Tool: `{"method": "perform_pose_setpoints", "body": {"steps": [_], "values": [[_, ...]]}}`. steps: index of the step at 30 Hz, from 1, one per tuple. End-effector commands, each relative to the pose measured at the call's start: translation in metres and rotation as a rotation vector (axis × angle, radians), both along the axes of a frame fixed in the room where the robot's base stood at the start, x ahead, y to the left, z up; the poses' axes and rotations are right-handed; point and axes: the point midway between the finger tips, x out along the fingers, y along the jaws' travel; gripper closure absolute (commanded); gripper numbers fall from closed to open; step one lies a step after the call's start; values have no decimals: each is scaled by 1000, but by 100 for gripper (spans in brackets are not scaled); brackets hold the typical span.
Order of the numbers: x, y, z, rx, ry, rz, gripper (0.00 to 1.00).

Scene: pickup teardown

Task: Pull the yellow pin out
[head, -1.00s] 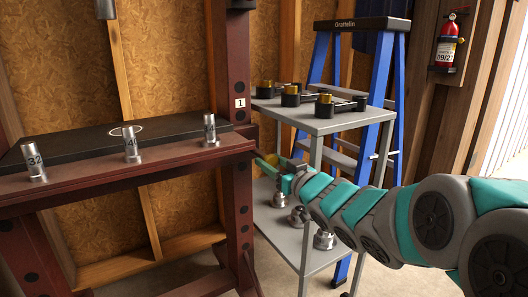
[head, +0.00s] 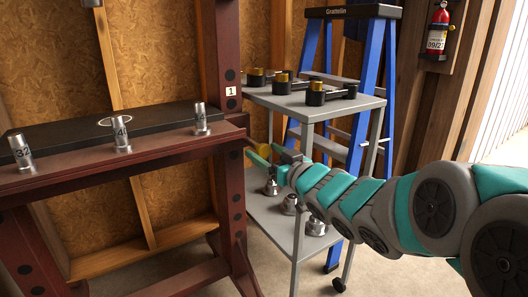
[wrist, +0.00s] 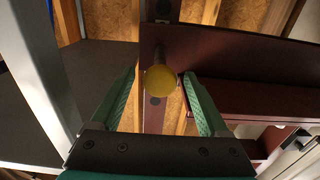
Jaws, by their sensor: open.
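The yellow pin (wrist: 160,78) shows as a round yellow head at the middle of the wrist view, in front of the dark red upright post (wrist: 152,118). In the head view the pin (head: 263,147) is small, at the right side of the post (head: 230,190) below the "1" label. My gripper (wrist: 159,80) is open, with one green finger on each side of the pin's head and visible gaps to both. In the head view my gripper (head: 262,154) is beside the post at the pin.
A grey cart (head: 335,105) stands close right of the post, with black-and-brass tools on top and metal fittings below. A blue ladder (head: 372,90) is behind it. Left, the red press table (head: 110,160) holds metal cylinders and a black plate (head: 75,125).

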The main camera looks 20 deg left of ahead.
Motion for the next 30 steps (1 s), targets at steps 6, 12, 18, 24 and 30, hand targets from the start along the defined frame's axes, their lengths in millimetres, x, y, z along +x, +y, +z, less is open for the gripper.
{"method": "perform_pose_setpoints", "body": {"steps": [6, 12, 18, 24, 30], "values": [[-22, -27, 2, 2, -1, -2, 21], [-38, -46, 2, 2, -3, -3, 21], [-44, -51, 0, 0, -1, 0, 21], [-44, -51, 0, -1, -1, 0, 21], [-44, -51, 0, -1, -1, 0, 21]]}}
